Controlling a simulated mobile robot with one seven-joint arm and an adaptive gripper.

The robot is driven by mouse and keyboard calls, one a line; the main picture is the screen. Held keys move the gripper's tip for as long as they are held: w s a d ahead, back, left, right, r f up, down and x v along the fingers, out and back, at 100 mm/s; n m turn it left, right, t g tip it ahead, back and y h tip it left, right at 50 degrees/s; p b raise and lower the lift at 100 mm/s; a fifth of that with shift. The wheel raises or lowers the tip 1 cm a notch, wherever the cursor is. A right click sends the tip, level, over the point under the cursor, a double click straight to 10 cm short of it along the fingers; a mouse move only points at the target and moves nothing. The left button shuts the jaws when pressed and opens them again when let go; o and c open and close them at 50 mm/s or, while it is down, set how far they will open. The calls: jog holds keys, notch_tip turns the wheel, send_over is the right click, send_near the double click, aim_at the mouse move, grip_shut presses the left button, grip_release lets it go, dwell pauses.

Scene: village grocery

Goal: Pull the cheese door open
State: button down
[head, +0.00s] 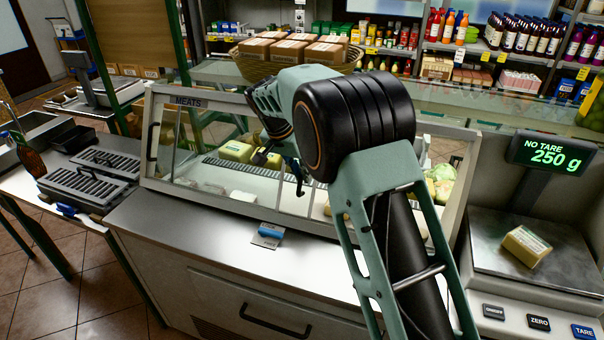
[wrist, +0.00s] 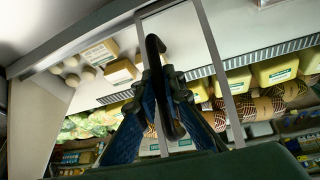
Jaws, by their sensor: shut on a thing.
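The glass-fronted display case (head: 330,222) stands on the counter, with blocks of cheese (head: 237,151) behind its glass. The cheese door's dark curved handle (wrist: 153,46) shows in the wrist view beside pale frame bars. My gripper (wrist: 161,82) is closed around this handle, one finger on each side. In the head view my gripper (head: 280,165) is at the front of the case, partly hidden by my arm. My arm covers much of the door, and no cheese label is visible. I cannot tell how far the door stands open.
The meats pane with its own black handle (head: 152,141) is at the left. A scale (head: 500,250) with a wrapped block (head: 526,246) stands at right. A basket of boxes (head: 262,67) is behind the case.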

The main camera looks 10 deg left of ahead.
jog(key=c, duration=2)
grip_release()
jog(key=v, duration=1.2)
jog(key=shift+r, duration=0.1)
jog(key=shift+d, duration=0.15)
